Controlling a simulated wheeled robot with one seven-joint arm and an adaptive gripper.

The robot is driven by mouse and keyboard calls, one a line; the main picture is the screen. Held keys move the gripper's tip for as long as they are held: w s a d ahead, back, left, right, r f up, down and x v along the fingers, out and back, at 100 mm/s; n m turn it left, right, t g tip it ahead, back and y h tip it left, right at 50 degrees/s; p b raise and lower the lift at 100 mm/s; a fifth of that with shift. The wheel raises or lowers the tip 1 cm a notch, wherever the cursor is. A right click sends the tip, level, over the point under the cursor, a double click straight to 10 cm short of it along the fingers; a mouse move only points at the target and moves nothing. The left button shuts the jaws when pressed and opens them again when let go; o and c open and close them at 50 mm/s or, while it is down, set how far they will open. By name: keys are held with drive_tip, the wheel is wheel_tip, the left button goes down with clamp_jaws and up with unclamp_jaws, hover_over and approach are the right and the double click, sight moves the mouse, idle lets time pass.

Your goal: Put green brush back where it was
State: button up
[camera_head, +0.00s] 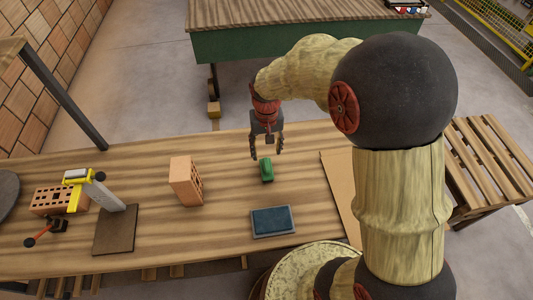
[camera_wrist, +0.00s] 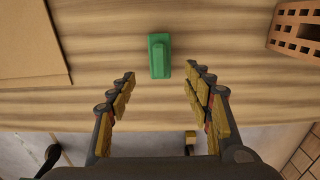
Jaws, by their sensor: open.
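The green brush (camera_head: 266,170) lies on the wooden table (camera_head: 225,221), between a brick and a cardboard sheet. It also shows in the wrist view (camera_wrist: 159,56), at the top middle, ahead of the fingertips. My gripper (camera_head: 267,155) points down just behind the brush in the head view. In the wrist view my gripper (camera_wrist: 158,77) has its fingers spread wide with nothing between them. The brush lies beyond the tips and does not appear to be touched.
A perforated brick (camera_head: 186,181) stands left of the brush, and a blue tray (camera_head: 272,221) lies in front of it. A cardboard sheet (camera_head: 343,190) lies right. A yellow-and-grey tool (camera_head: 100,190) and another brick (camera_head: 52,200) are at the left. A pallet (camera_head: 490,165) is beyond the table's right end.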

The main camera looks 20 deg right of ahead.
drive_tip(key=s+r+n+t, duration=0.1)
drive_tip(key=s+r, duration=0.3)
drive_tip(key=r, duration=0.3)
drive_tip(key=s+r+t, duration=0.2)
drive_tip(key=s+r, duration=0.2)
drive_tip(key=r, duration=0.4)
drive_tip(key=s+r+t, duration=0.1)
drive_tip(key=s+r, duration=0.2)
drive_tip(key=s, duration=0.2)
drive_tip(key=s+r+n+t, duration=0.1)
drive_tip(key=s+r, duration=0.2)
drive_tip(key=s, duration=0.3)
drive_tip(key=shift+s+r+t, duration=0.2)
drive_tip(key=shift+r+t, duration=0.1)
